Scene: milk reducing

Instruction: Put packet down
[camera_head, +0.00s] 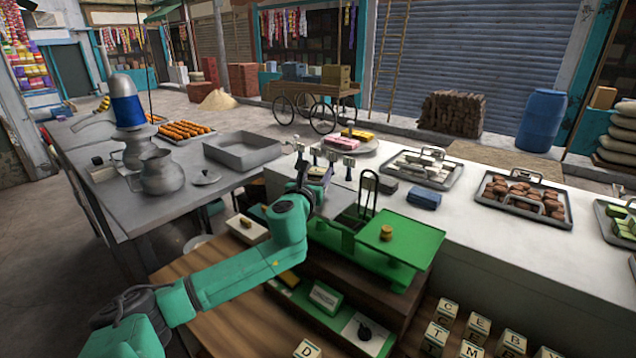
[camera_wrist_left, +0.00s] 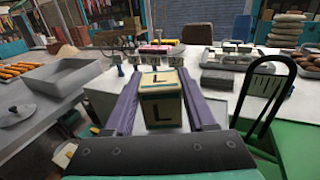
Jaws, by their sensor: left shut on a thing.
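The packet (camera_wrist_left: 162,108) is a cream box with a letter L and dark bands, clear in the left wrist view. My left gripper (camera_wrist_left: 161,92) is shut on it, with a purple finger along each side. In the head view my left gripper (camera_head: 317,180) is over the near edge of the white counter, just left of the scale's black upright loop. The packet can hardly be made out there, and whether it touches anything below is unclear. My right gripper is not in view.
The green scale (camera_head: 405,240) stands right of the gripper, with a small brass weight (camera_head: 386,232) on its plate. Several lettered boxes (camera_head: 443,312) sit at the lower right. A grey tray (camera_head: 248,150) is to the left. Blue packs (camera_head: 424,197) lie on the counter.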

